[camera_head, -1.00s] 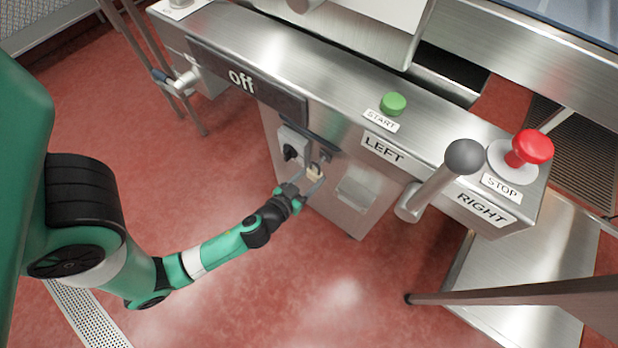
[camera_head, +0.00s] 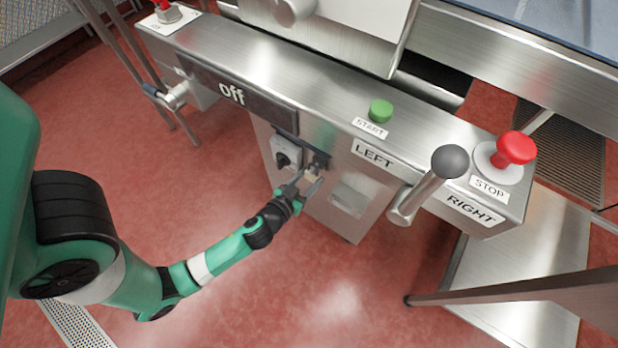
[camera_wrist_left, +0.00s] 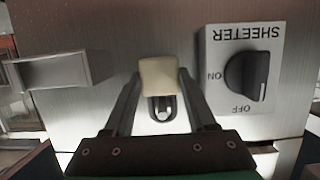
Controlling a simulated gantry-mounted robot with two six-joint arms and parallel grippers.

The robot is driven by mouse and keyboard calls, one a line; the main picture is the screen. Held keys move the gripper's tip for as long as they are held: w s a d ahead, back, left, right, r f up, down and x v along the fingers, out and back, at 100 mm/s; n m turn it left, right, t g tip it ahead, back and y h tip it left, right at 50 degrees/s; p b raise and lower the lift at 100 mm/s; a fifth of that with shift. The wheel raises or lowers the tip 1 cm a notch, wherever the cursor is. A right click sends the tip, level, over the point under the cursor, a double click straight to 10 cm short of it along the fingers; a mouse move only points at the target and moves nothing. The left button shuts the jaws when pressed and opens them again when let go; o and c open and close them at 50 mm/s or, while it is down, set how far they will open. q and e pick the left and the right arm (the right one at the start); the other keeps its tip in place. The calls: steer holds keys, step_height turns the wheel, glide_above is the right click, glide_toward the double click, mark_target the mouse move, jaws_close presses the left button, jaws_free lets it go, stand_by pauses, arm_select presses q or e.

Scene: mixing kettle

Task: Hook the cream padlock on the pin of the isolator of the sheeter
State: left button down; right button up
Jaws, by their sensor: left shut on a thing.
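The cream padlock (camera_wrist_left: 158,78) is between the two fingers of my left gripper (camera_wrist_left: 160,88), which is shut on it. Its dark shackle (camera_wrist_left: 153,112) shows below the body in the upside-down left wrist view, with a bright metal piece inside its outline. I cannot tell whether the shackle is around the pin or only in front of it. In the head view the padlock (camera_head: 312,177) is small, just below a dark bracket (camera_head: 318,160) on the cabinet. The sheeter isolator (camera_head: 286,152), a grey box with a black knob (camera_wrist_left: 246,76), is beside it. My right gripper is out of view.
A protruding steel box (camera_head: 350,198) is right of the padlock. Red floor below is open.

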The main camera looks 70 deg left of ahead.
arm_select(q)
steer(key=shift+w+a+f+b, duration=0.15)
steer(key=shift+w+f+b, duration=0.1)
steer(key=shift+f+b, duration=0.3)
stand_by(0.6)
jaws_free()
stand_by(0.4)
steer(key=v, duration=0.7)
stand_by(0.4)
stand_by(0.5)
